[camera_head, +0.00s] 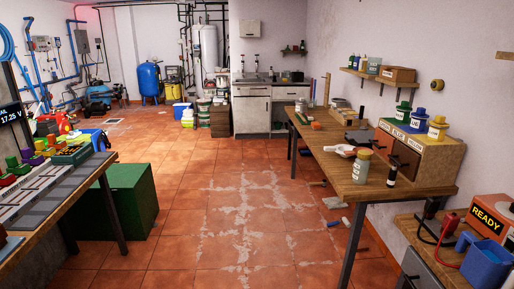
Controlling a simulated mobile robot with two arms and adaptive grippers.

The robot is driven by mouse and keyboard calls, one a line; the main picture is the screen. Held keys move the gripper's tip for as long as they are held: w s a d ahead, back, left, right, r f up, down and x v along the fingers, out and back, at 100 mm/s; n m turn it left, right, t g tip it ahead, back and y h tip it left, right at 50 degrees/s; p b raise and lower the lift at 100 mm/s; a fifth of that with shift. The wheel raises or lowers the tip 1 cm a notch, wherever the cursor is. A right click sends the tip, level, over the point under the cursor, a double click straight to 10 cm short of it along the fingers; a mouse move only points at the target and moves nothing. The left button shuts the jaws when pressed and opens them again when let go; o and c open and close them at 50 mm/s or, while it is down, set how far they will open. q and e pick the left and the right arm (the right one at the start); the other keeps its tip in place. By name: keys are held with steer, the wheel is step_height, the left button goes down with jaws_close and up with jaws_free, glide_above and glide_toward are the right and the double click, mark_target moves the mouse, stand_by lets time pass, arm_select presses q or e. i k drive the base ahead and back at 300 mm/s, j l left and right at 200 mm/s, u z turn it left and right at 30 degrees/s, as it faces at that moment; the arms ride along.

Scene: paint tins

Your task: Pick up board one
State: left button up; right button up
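No thing in view can be read as board one. A wooden workbench (402,199) stands along the right wall, with a dark flat piece (358,138) toward its middle. A grey slotted panel (40,187) lies on the left table. I cannot tell whether either is the board. Neither of my grippers shows in the head view.
The workbench also bears a lidded jar (362,167) and a wooden cabinet (426,155) with coloured tins on top. A green box (131,193) stands by the left table. Small items lie near the bench legs. The tiled floor (235,215) between is mostly clear.

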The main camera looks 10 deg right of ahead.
mark_target(333, 108)
steer(key=i, duration=1.95)
steer(key=i+z, duration=0.15)
steer(key=i, duration=1.75)
steer(key=i+z, duration=0.4)
steer(key=i+j+z, duration=0.2)
steer(key=i+z, duration=0.2)
steer(key=i, duration=0.15)
steer(key=i+j+z, duration=0.55)
steer(key=i+z, duration=0.2)
steer(key=i+j+z, duration=0.2)
steer(key=z, duration=0.15)
steer(key=i, duration=0.1)
